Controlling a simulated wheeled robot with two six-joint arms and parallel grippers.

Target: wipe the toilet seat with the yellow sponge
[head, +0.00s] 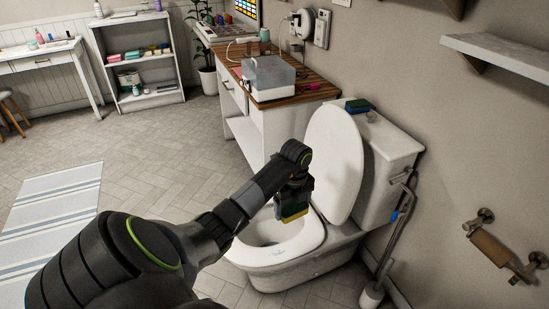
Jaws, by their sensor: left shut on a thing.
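The toilet (290,270) stands right of centre in the head view with its lid (336,158) raised. The white toilet seat (309,240) is down around the bowl. My left gripper (293,204) reaches in from the left and points down over the seat's rear part, near the lid. It is shut on the yellow sponge (294,217), which has a dark green side. The sponge is at or just above the seat; I cannot tell whether it touches. My forearm hides part of the seat's left side. My right gripper is not in view.
A blue and green sponge (358,105) lies on the toilet tank (398,140). A toilet brush (372,294) stands right of the toilet. A wooden-topped cabinet (318,91) with a clear box (268,76) stands behind. A striped rug (55,215) lies on the open floor at left.

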